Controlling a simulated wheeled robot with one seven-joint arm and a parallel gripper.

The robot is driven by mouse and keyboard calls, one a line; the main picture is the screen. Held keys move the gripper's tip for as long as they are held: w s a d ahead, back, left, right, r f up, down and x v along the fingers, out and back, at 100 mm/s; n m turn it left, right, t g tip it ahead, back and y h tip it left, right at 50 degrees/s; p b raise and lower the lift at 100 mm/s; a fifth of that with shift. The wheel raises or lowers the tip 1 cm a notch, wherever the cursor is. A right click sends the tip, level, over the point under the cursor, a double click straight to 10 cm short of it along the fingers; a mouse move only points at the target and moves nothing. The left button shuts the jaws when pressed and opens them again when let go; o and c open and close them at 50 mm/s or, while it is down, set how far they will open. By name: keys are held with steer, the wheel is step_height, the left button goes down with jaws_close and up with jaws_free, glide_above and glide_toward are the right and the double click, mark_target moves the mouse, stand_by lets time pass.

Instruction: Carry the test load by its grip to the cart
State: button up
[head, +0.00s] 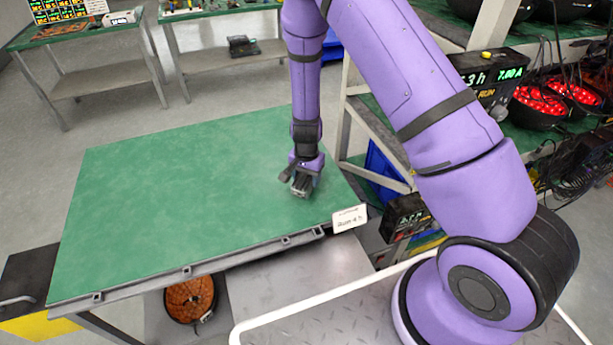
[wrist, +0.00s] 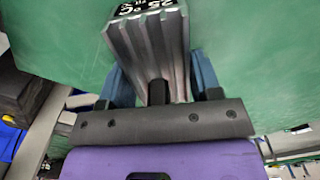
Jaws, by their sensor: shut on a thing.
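In the head view the load (head: 301,190) is small and partly hidden by my gripper. I cannot tell whether it touches the green top.
The rest of the green top is clear. A white card (head: 349,218) hangs at its front right corner. A rack (head: 365,130) with glowing red loads (head: 541,100) and a display box (head: 490,72) stands right. Benches (head: 105,75) stand behind. An orange-topped round item (head: 190,299) sits below.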

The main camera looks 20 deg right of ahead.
steer(key=shift+f, duration=0.1)
steer(key=o, duration=1.1)
steer(key=shift+c, duration=0.2)
